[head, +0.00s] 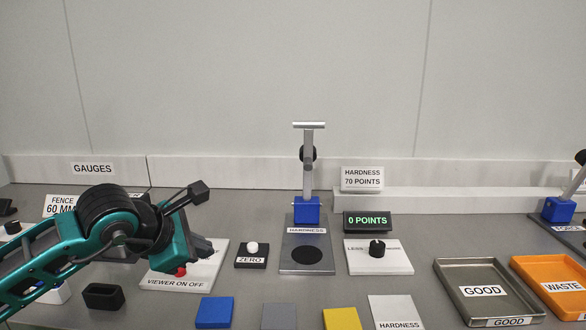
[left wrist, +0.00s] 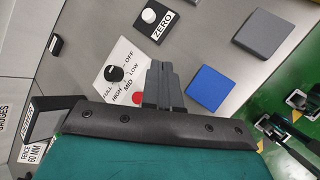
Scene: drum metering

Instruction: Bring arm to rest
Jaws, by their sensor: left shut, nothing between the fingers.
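My left arm comes in from the left in the head view. Its gripper (head: 203,247) is shut and empty, above the viewer on/off panel (head: 207,262). In the left wrist view the shut fingers (left wrist: 163,85) lie together, with a red button (left wrist: 138,98) and a black knob (left wrist: 115,73) beside them in the picture. I cannot tell whether the fingers touch the panel. Part of the panel is hidden behind the gripper.
A zero button (head: 252,249), a hardness press (head: 307,212) and a display reading 0 points (head: 367,221) stand right of the gripper. Blue (head: 214,312), grey (head: 279,317) and yellow (head: 342,318) pieces lie in front. The good tray (head: 447,279) and waste tray (head: 528,274) are at right.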

